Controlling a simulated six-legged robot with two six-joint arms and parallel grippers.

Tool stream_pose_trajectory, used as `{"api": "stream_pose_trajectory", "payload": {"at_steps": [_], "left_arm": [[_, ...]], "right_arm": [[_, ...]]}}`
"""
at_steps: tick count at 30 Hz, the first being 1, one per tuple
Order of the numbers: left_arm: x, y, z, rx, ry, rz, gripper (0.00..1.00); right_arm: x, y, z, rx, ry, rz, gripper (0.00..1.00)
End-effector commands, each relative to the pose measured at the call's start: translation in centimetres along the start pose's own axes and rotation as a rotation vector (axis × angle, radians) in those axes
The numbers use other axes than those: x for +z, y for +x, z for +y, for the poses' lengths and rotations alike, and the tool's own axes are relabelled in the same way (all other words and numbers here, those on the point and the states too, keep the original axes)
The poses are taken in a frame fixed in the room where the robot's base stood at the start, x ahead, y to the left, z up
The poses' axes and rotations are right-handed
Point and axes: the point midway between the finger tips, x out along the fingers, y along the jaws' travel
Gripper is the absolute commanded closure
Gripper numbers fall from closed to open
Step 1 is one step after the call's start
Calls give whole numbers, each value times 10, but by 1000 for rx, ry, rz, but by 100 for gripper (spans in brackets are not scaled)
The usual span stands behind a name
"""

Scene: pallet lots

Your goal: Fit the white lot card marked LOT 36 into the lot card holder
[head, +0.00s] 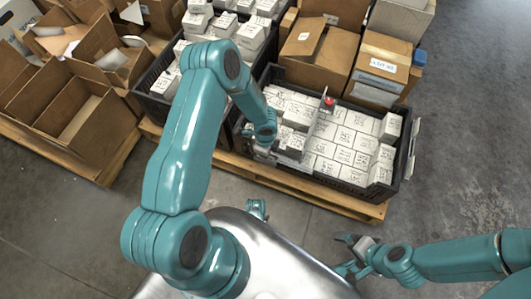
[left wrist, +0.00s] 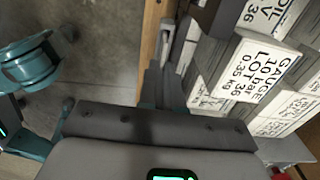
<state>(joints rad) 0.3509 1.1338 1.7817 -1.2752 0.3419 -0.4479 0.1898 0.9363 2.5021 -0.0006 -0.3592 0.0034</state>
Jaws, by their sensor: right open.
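I cannot make out the white lot card marked LOT 36 for certain among the many white surfaces. A pale flat piece (head: 412,150) stands at the right end wall of the front crate; I cannot tell whether it is the lot card holder. My left gripper (head: 263,152) is at the front left of that crate, near its wall. In the left wrist view its dark fingers (left wrist: 165,88) point along the crate's edge, close together; whether they grip anything is unclear. My right gripper (head: 352,246) is open and empty, over the floor in front of the pallet.
The black front crate (head: 335,183) holds rows of white boxes, some marked LOT 36 (left wrist: 258,65). It stands on a wooden pallet (head: 300,189). A red-topped object (head: 328,101) stands among the boxes. Open cardboard boxes (head: 70,108) lie left; clear floor is right.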

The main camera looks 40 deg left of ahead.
Motion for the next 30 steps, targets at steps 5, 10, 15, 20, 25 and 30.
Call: {"api": "stream_pose_trajectory", "payload": {"at_steps": [5, 10, 15, 20, 25, 30], "left_arm": [[0, -1, -1, -2, 0, 0, 100], [0, 4, -1, -2, 0, 0, 100], [0, 2, -1, -2, 0, 0, 71], [0, 2, -1, -2, 0, 0, 71], [0, -10, -1, -3, 0, -1, 71], [0, -49, -2, -5, 0, -1, 71]], "right_arm": [[0, -1, 0, 0, 0, 1, 0], [-1, 4, 2, 0, 2, 3, 0], [-1, 2, 1, 0, 2, 3, 0], [-1, 2, 1, 0, 2, 3, 0], [0, -5, -2, 0, -2, -1, 0], [4, -20, -10, -1, -12, -11, 0]]}}
